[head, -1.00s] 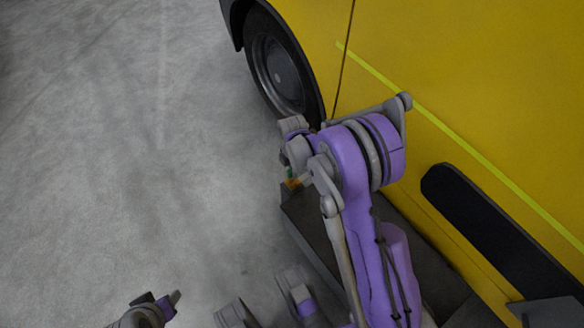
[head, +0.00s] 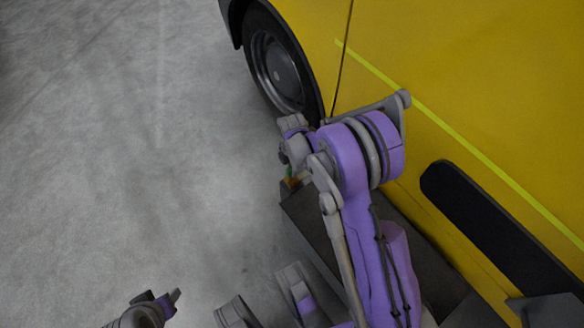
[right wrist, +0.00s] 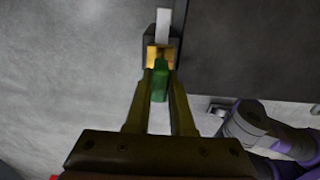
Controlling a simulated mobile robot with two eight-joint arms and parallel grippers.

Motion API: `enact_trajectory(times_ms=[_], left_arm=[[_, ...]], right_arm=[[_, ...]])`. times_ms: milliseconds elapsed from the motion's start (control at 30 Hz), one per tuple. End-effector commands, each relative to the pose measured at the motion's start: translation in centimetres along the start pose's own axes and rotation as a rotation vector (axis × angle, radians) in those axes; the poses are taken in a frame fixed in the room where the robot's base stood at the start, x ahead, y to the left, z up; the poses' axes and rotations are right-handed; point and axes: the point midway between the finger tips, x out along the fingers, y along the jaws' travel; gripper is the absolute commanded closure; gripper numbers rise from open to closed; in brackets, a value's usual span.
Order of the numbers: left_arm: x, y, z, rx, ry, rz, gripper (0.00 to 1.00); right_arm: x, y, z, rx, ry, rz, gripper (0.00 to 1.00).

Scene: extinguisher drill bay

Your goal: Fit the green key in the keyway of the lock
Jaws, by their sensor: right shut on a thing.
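The green key (right wrist: 160,82) is held between the two fingers of my right gripper (right wrist: 162,82), which is shut on it. The brass-coloured lock (right wrist: 158,57) is straight ahead of the key, set against a dark block. The key's far end overlaps the lock's near edge in the right wrist view; I cannot tell whether it is inside the keyway. In the head view only a bit of the green key (head: 289,172) and the lock (head: 293,182) show beside my right arm. My left gripper (head: 172,297) is low at the left, apart from both; its jaws are unclear.
A dark bench or step (head: 315,222) runs beside the yellow vehicle (head: 470,70), under my right arm. A pale upright strip (right wrist: 163,25) stands behind the lock. The grey floor (head: 120,150) to the left is clear.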

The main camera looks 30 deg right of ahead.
Motion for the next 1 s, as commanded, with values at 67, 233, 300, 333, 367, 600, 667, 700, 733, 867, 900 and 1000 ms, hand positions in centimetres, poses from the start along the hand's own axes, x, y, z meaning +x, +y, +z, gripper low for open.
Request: enact_trajectory(times_ms=[67, 233, 300, 333, 367, 600, 667, 700, 733, 867, 900, 1000], left_arm=[[0.0, 0.0, 0.0, 0.0, 0.0, 0.0, 0.5], [0.2, 0.0, 0.1, 0.0, 0.0, 0.0, 0.5], [0.3, 0.0, 0.1, 0.0, 0.0, 0.0, 0.5], [0.4, 0.0, 0.1, 0.0, 0.0, 0.0, 0.5], [0.4, 0.0, 0.1, 0.0, 0.0, 0.0, 0.5], [0.7, 0.0, 0.1, 0.0, 0.0, 0.0, 0.5], [0.8, 0.0, 0.1, 0.0, 0.0, 0.0, 0.5], [0.8, 0.0, 0.2, 0.0, 0.0, 0.0, 0.5], [0.9, 0.0, 0.2, 0.0, 0.0, 0.0, 0.5], [1.0, 0.0, 0.2, 0.0, 0.0, 0.0, 0.5], [1.1, 0.0, 0.2, 0.0, 0.0, 0.0, 0.5], [1.2, 0.0, 0.2, 0.0, 0.0, 0.0, 0.5]], right_arm=[[0.1, 0.0, 0.0, 0.0, 0.0, 0.0, 1.0], [0.3, 0.0, 0.0, 0.0, 0.0, 0.0, 1.0], [0.5, 0.0, 0.0, 0.0, 0.0, 0.0, 1.0], [0.6, 0.0, 0.0, 0.0, 0.0, 0.0, 1.0], [0.7, 0.0, 0.0, 0.0, 0.0, 0.0, 1.0], [1.1, 0.0, 0.0, 0.0, 0.0, -0.001, 1.0], [1.3, 0.0, 0.0, 0.0, 0.0, 0.0, 1.0], [1.3, 0.0, 0.0, 0.0, 0.0, -0.001, 1.0], [1.4, 0.0, 0.0, 0.0, 0.0, -0.001, 1.0], [1.7, 0.0, 0.0, 0.0, 0.0, 0.0, 1.0], [1.7, 0.0, 0.0, 0.0, 0.0, 0.0, 1.0], [1.9, 0.0, 0.0, 0.0, 0.0, 0.0, 1.0]])
